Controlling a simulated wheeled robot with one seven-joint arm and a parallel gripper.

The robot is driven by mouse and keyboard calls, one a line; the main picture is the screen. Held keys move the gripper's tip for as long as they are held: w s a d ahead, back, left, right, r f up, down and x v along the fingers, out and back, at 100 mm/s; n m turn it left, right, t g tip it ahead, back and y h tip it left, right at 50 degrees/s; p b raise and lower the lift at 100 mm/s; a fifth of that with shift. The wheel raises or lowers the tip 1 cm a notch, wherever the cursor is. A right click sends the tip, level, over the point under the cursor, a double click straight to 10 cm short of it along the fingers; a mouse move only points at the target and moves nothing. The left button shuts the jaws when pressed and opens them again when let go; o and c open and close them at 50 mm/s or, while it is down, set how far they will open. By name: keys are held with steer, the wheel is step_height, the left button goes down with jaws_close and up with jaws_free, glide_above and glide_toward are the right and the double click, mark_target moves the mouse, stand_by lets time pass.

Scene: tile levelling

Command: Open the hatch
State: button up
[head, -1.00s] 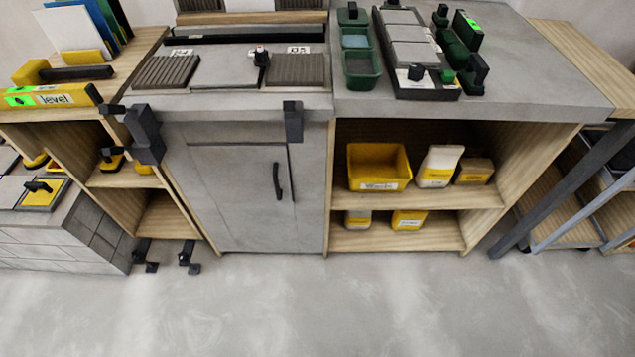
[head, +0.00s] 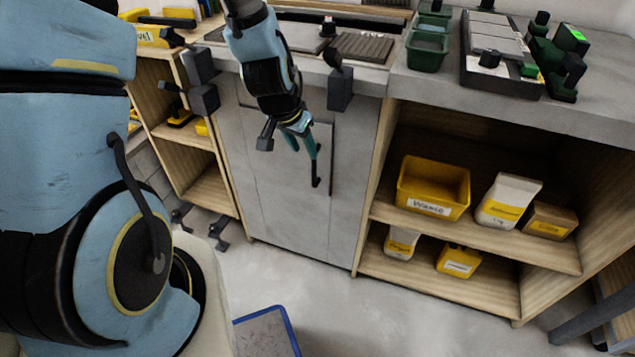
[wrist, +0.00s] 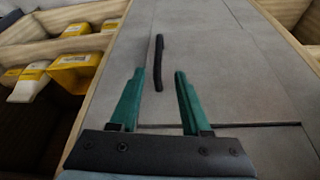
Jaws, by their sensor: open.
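The hatch (head: 290,160) is a grey panel set in the front of the bench; it looks closed. It also shows in the wrist view (wrist: 195,75). Its black bar handle (wrist: 158,62) stands on the panel, and its lower end shows in the head view (head: 316,174). My gripper (wrist: 158,73) is open, with green fingers apart. In the wrist view the handle appears between and beyond the fingertips. In the head view my gripper (head: 304,150) is in front of the handle and hides its upper part. I cannot tell whether the fingers touch it.
An open shelf with a yellow waste bin (head: 433,187) and several packages is right of the hatch. Black clamps (head: 340,88) stick out at the bench edge. A blue-rimmed tray (head: 266,333) lies on the floor in front. Clear floor (head: 330,310) lies right of it.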

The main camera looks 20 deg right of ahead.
mark_target(313, 166)
steer(key=x, duration=1.1)
steer(key=shift+d, duration=0.15)
jaws_close()
stand_by(1.2)
